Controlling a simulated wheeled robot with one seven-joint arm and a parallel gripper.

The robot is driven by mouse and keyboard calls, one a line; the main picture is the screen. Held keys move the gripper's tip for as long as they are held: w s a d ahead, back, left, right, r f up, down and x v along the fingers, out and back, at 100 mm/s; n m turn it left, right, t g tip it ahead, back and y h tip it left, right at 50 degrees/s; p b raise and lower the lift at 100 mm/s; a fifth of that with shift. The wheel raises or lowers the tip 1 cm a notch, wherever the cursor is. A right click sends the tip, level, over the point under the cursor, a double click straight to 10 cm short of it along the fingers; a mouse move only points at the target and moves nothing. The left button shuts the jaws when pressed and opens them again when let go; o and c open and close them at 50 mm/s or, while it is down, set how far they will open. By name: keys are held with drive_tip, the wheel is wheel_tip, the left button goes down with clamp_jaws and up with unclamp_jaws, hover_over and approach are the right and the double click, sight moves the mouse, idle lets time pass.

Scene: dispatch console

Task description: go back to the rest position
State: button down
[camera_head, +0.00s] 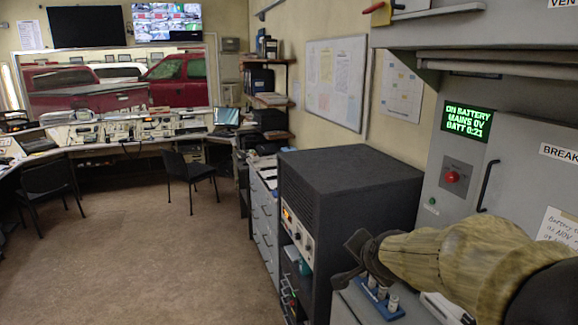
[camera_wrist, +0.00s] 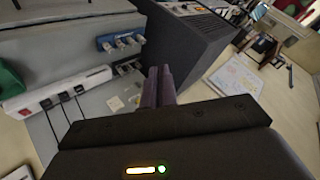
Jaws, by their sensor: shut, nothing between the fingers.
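My gripper (camera_head: 350,262) is at the lower right in the head view, at the end of my yellowish-brown arm. It is beside the front edge of the dark cabinet and the grey panel's ledge. In the wrist view its fingers (camera_wrist: 160,86) are together, with nothing between them. A blue block with small grey fittings (camera_head: 379,297) sits just below and right of the gripper; it also shows in the wrist view (camera_wrist: 119,42), apart from the fingers.
A dark rack cabinet (camera_head: 355,185) stands left of the grey panel (camera_head: 420,180). The panel carries a green-lettered display (camera_head: 466,122), a red button (camera_head: 452,177) and a black handle (camera_head: 487,186). Two dark chairs (camera_head: 190,172) stand left. The brown floor (camera_head: 150,260) is clear.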

drive_tip(key=s+f+n+g+b, duration=0.1)
drive_tip(key=s+f+n+g, duration=0.6)
drive_tip(key=s+f, duration=1)
drive_tip(key=shift+s+a+f+n, duration=0.25)
drive_tip(key=shift+s+a+n, duration=0.15)
drive_tip(key=shift+s+n, duration=0.65)
drive_tip(key=shift+w, duration=0.2)
idle(1.1)
